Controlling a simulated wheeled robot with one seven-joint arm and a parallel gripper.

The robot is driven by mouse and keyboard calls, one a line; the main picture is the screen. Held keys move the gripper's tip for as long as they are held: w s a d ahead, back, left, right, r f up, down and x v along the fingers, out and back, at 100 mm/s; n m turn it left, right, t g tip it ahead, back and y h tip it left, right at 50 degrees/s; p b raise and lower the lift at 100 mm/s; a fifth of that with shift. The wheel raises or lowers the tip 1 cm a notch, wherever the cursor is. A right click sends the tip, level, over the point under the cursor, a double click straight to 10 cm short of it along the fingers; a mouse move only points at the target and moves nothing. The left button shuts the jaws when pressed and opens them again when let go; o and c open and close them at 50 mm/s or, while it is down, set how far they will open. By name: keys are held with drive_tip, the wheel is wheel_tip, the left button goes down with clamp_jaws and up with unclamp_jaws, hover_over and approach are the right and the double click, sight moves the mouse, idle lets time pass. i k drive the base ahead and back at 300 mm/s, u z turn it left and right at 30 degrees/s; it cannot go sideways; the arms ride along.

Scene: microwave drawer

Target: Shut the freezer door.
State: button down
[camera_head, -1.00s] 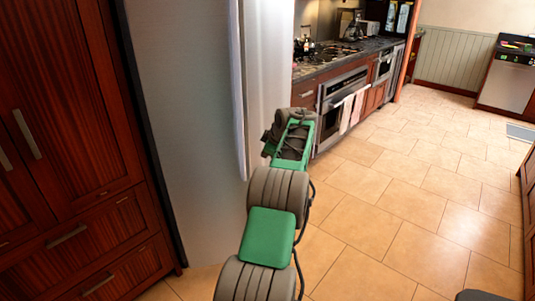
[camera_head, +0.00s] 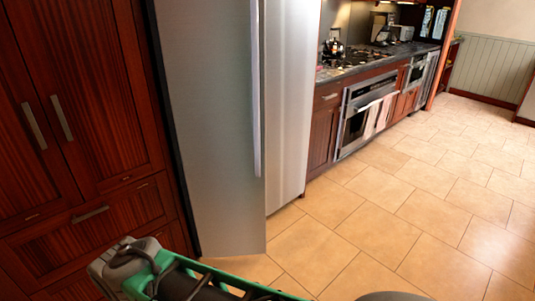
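The silver freezer door (camera_head: 208,130) is the left door of a tall steel fridge, in the middle left of the head view. Its long vertical handle (camera_head: 257,95) runs near its right edge. Its lower right corner stands forward of the right fridge door (camera_head: 290,110), so it looks ajar. How wide the gap is cannot be told. My arm crosses the bottom of the view, with its grey end, where my gripper (camera_head: 118,262) is, at the lower left, in front of the wooden drawers. It looks apart from the door. Its fingers cannot be made out.
Dark red wooden cabinets (camera_head: 75,110) with drawers stand left of the fridge. A counter with a stove (camera_head: 355,60) and an oven (camera_head: 362,115) runs back on the right. The tiled floor (camera_head: 400,190) is clear at the right.

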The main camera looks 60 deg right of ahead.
sight(213, 51)
drive_tip(key=z, duration=0.65)
drive_tip(key=i, duration=0.95)
drive_tip(key=z, duration=0.05)
